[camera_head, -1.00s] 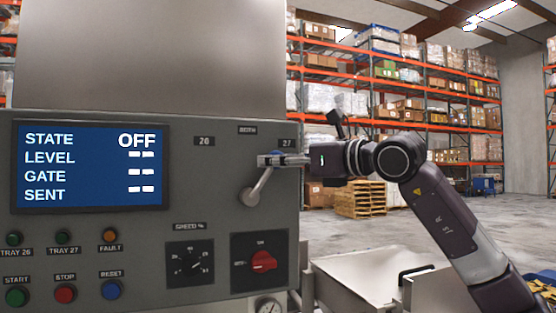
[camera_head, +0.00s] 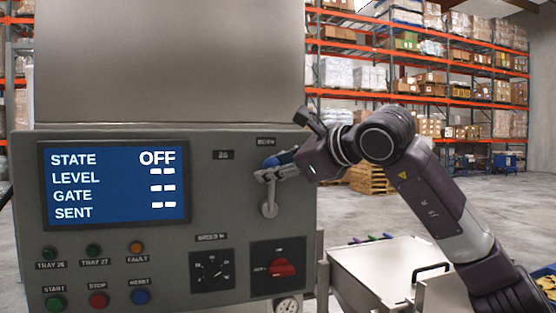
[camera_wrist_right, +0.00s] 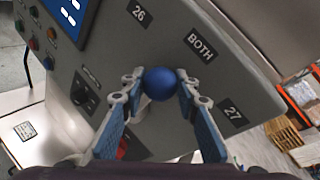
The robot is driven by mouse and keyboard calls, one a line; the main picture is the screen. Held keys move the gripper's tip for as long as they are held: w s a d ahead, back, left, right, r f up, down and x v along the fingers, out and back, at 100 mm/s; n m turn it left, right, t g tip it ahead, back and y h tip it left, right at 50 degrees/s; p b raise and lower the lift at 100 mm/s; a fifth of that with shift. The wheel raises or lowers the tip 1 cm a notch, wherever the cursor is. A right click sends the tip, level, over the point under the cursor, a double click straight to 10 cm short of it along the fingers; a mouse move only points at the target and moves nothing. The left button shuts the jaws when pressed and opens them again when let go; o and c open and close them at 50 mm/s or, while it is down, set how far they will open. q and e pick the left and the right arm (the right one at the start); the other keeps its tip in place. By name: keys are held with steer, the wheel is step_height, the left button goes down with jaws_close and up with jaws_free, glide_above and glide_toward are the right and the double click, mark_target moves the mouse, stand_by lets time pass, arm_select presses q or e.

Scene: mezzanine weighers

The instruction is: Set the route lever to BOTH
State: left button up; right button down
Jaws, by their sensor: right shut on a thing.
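The route lever (camera_head: 269,198) is on the right of the grey control panel, with its pivot low and its grey arm standing close to upright below the BOTH label (camera_head: 266,141). In the right wrist view its round blue knob (camera_wrist_right: 160,83) sits between my right gripper's two fingers. My right gripper (camera_head: 270,173) is shut on the knob, reaching in from the right. The wrist view also shows the 26 label (camera_wrist_right: 138,12) and the 27 label (camera_wrist_right: 233,113); the gripper hides 27 in the head view. My left gripper is not in view.
The screen (camera_head: 115,184) reads STATE OFF. Below the lever are a black speed dial (camera_head: 212,270) and a red rotary switch (camera_head: 281,268). Coloured push buttons sit lower left. A metal tray (camera_head: 385,262) stands to the right, under my right arm.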

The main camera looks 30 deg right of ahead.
steer(key=shift+a+f, duration=0.1)
steer(key=shift+f, duration=0.1)
steer(key=c, duration=1.8)
jaws_free()
steer(key=shift+w, duration=0.1)
steer(key=shift+o, duration=0.2)
steer(key=shift+r, duration=0.1)
steer(key=v, duration=1.2)
